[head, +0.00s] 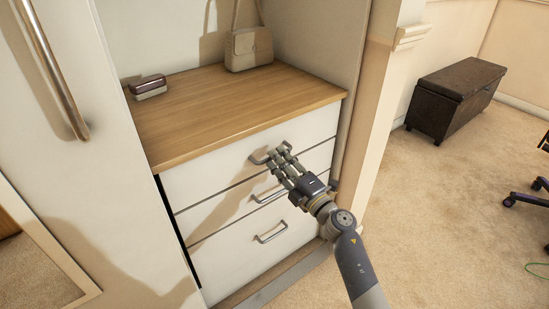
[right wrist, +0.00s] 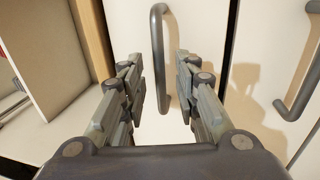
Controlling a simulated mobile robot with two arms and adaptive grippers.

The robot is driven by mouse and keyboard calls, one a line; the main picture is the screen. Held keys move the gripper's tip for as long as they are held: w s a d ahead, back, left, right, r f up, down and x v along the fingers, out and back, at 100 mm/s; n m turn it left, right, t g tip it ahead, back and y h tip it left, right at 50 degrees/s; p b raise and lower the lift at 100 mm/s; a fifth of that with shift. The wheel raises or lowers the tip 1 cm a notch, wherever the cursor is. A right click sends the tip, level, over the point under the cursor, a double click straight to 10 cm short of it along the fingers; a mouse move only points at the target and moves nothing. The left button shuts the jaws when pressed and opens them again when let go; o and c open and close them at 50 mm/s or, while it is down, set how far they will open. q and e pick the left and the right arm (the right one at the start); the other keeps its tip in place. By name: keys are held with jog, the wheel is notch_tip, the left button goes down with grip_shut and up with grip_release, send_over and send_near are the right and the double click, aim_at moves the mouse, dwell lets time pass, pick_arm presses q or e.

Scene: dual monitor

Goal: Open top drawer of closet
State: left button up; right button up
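The closet's white top drawer (head: 215,177) is shut, just under the wooden top, in the head view. Its metal bar handle (head: 257,160) is partly covered by my right gripper (head: 280,155). In the right wrist view the handle (right wrist: 160,50) stands between the two sets of fingers of my right gripper (right wrist: 156,66). The fingers are apart, one set on each side of the handle, with visible gaps. Whether a finger touches the handle cannot be told. My left gripper is not in view.
Two lower drawers with similar handles, such as the bottom one (head: 270,234), are below. A handbag (head: 248,49) and a small brown-and-white box (head: 148,87) stand on the wooden top (head: 215,115). A closet door (head: 75,160) is at left. Carpet at right is mostly free.

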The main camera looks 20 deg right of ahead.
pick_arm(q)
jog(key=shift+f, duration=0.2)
pick_arm(e)
jog(key=shift+x, duration=1.25)
grip_shut()
jog(key=shift+s+f, duration=0.1)
